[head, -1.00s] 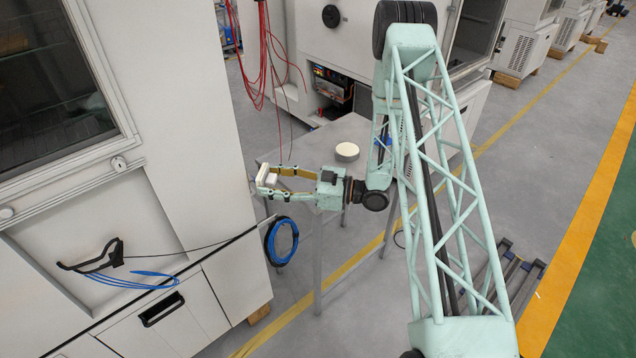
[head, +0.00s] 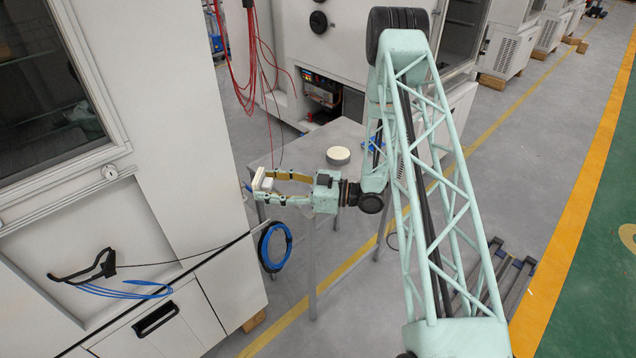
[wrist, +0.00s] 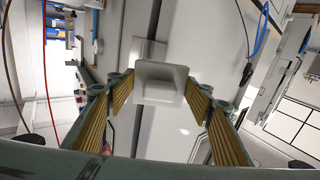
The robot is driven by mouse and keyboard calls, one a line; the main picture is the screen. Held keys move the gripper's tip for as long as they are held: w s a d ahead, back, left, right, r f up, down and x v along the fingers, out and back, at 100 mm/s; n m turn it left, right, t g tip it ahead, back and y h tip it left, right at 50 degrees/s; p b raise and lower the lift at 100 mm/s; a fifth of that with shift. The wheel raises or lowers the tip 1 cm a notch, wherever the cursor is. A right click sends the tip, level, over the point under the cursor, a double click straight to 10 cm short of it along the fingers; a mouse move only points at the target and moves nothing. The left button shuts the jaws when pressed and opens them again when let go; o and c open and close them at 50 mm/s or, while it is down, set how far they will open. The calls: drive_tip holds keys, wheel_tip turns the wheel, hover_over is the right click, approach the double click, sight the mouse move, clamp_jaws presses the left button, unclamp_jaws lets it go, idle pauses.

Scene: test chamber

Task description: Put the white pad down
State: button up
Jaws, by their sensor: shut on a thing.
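My gripper (head: 267,185) is shut on the white pad (head: 268,184), a small white block between its two fingertips. In the head view the held pad appears over the left edge of the grey table, next to the tall white cabinet on the left. I cannot tell its exact height above the table. In the wrist view the white pad (wrist: 160,82) sits between the yellow-ribbed fingers, its squarish face towards the camera. The fingers partly hide it in the head view.
A round white-topped disc (head: 338,155) stands on the grey table (head: 318,147), which has clear surface around it. A blue cable coil (head: 275,247) hangs below my gripper. Red cables (head: 256,60) hang behind it. The white cabinet (head: 165,100) stands close on the left.

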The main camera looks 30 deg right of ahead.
drive_tip(key=shift+m+t+h, duration=0.7)
drive_tip(key=shift+m+t, duration=0.2)
drive_tip(key=d, duration=0.6)
drive_tip(key=d+b, duration=0.1)
drive_tip(key=d, duration=0.5)
drive_tip(key=d+f+b, duration=0.1)
drive_tip(key=d, duration=0.5)
drive_tip(key=shift+d, duration=0.1)
drive_tip(key=s+d+m+b, duration=0.1)
drive_tip(key=s+d, duration=0.1)
drive_tip(key=d, duration=0.6)
drive_tip(key=s+d+t+h+b, duration=0.1)
drive_tip(key=s+d, duration=0.1)
drive_tip(key=d, duration=0.7)
drive_tip(key=shift+s+f+m+h, duration=0.3)
drive_tip(key=shift+f+m, duration=0.1)
drive_tip(key=shift+f, duration=0.05)
drive_tip(key=shift+t, duration=0.3)
drive_tip(key=w+a, duration=0.2)
drive_tip(key=a, duration=0.2)
drive_tip(key=w+a+f, duration=0.1)
drive_tip(key=w+a, duration=0.2)
drive_tip(key=a, duration=0.1)
drive_tip(key=w+a, duration=0.2)
drive_tip(key=a, duration=0.2)
drive_tip(key=shift+w+a+f+b, duration=0.15)
drive_tip(key=shift+a+f+b, duration=0.05)
drive_tip(key=shift+a+b, duration=0.15)
drive_tip(key=shift+a, duration=0.1)
